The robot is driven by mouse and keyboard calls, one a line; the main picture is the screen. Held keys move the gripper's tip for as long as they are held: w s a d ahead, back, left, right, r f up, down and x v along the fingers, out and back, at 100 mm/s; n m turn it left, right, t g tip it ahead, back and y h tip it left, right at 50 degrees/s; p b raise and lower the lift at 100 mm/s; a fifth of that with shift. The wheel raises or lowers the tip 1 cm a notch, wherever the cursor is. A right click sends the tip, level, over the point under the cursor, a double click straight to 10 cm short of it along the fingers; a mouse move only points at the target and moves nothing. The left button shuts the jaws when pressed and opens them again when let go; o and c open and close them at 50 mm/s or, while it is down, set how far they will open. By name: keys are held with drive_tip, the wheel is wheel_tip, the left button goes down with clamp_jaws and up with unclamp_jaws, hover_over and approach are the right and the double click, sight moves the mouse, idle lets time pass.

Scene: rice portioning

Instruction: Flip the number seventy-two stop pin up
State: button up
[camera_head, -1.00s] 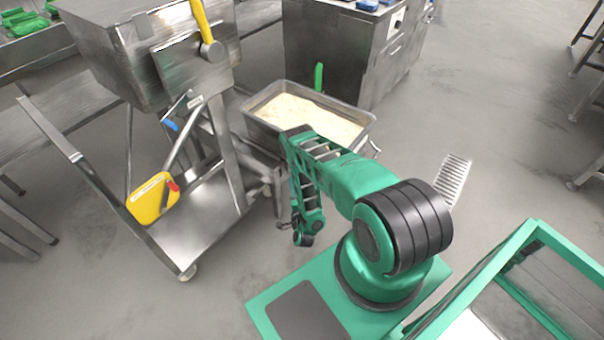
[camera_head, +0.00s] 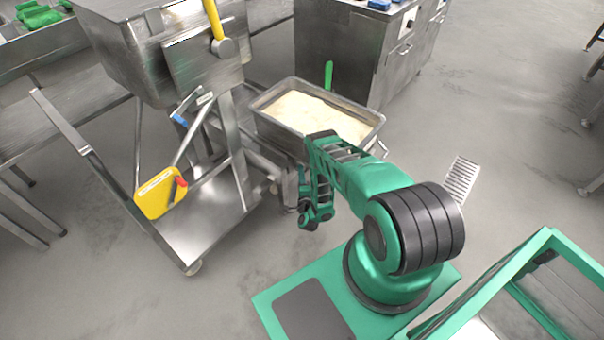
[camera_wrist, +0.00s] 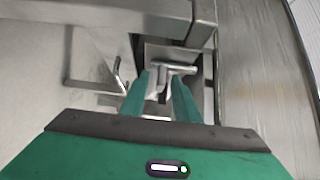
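My gripper (camera_wrist: 161,82) is in the wrist view, its two green fingers apart. Between and just past the fingertips is a small metal piece with a crossbar (camera_wrist: 178,68), which may be a stop pin. I cannot tell whether the fingers touch it. A bent metal rod (camera_wrist: 121,76) stands to the left of the fingers. No number is readable, so I cannot tell which piece is number seventy-two. In the head view my gripper (camera_head: 309,219) hangs low beside the metal frame under the rice tray, and the pin is too small to make out.
A metal tray of rice (camera_head: 372,117) sits on the frame behind my arm. A steel beam (camera_wrist: 110,12) crosses the top of the wrist view.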

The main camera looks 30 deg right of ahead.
drive_tip(key=shift+w+d, duration=0.25)
drive_tip(key=shift+w, duration=0.2)
drive_tip(key=shift+r, duration=0.1)
clamp_jaws()
